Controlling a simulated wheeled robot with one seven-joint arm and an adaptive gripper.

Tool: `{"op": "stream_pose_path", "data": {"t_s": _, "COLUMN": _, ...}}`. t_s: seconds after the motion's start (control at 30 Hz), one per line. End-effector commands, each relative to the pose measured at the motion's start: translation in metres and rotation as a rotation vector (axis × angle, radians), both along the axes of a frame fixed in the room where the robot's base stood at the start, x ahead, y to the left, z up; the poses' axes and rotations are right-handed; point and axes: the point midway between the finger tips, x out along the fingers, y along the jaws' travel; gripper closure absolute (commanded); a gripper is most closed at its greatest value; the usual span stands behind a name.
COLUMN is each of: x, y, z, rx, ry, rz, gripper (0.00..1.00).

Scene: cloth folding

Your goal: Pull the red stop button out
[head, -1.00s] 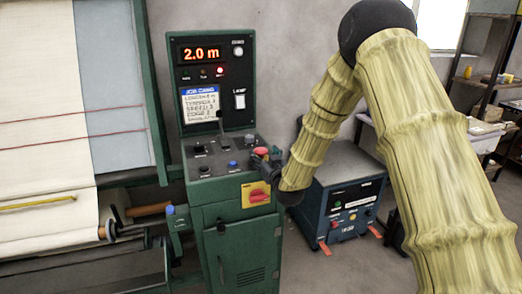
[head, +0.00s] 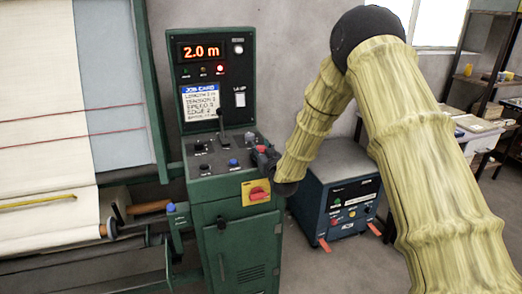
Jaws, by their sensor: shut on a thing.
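The green machine's sloped control panel (head: 215,170) stands left of my arm.
A black lever (head: 221,125) and several knobs stand on the panel. A blue box (head: 340,205) is on the floor at right. The display (head: 201,52) reads 2.0 m.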

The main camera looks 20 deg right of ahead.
Motion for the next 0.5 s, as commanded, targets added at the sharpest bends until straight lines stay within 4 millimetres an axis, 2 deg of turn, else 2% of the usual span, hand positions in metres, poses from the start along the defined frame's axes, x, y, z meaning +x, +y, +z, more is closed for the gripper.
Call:
{"op": "stream_pose_path", "data": {"t_s": 0.03, "x": 0.0, "y": 0.0, "z": 0.001, "rx": 0.0, "ry": -0.001, "rz": -0.001, "gripper": 0.96}}
{"op": "stream_pose_path", "data": {"t_s": 0.07, "x": 0.0, "y": 0.0, "z": 0.001, "rx": 0.0, "ry": -0.001, "rz": -0.001, "gripper": 1.0}}
{"op": "stream_pose_path", "data": {"t_s": 0.5, "x": 0.0, "y": -0.001, "z": 0.015, "rx": 0.0, "ry": -0.003, "rz": -0.001, "gripper": 1.0}}
